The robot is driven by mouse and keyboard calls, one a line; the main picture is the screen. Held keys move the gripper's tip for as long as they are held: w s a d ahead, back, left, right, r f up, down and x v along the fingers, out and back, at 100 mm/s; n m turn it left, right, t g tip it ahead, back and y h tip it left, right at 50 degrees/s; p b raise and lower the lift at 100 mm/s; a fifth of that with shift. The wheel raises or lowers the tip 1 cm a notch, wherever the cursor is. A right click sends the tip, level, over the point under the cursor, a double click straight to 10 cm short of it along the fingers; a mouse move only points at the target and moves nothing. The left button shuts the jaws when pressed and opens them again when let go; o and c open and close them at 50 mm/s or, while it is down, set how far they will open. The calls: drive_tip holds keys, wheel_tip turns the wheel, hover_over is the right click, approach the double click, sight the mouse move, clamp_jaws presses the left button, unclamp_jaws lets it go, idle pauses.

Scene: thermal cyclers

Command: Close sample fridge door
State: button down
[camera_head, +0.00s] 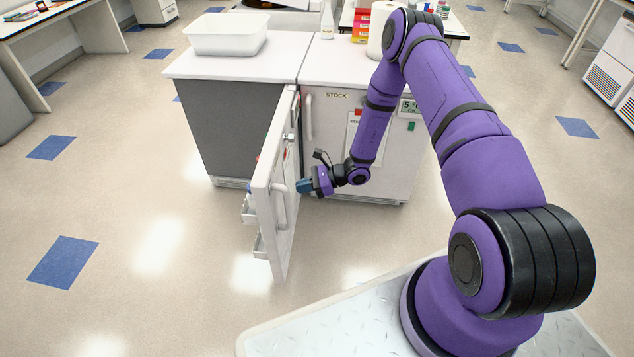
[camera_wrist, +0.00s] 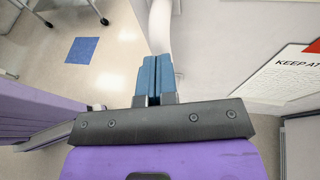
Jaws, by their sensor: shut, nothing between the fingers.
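The sample fridge door (camera_head: 287,180) stands swung out from the left cabinet, at roughly a right angle to its front. Its inner side, with shelves (camera_head: 250,212), faces left; its outer side, with a white vertical handle (camera_head: 278,207), faces right. My gripper (camera_head: 303,186) is on the outer side, close to the handle and pointing left at the door. In the wrist view the blue fingers (camera_wrist: 156,75) are together and empty, with the white handle (camera_wrist: 160,32) just beyond their tips. I cannot tell whether they touch it.
The left cabinet (camera_head: 229,130) carries a white tub (camera_head: 226,34). The STOCK fridge (camera_head: 330,150) on the right is shut, just behind my gripper. A "KEEP AT" sign (camera_wrist: 285,75) shows at right in the wrist view. The floor left of the door is clear.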

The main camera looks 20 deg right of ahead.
drive_tip(key=shift+x, duration=1.05)
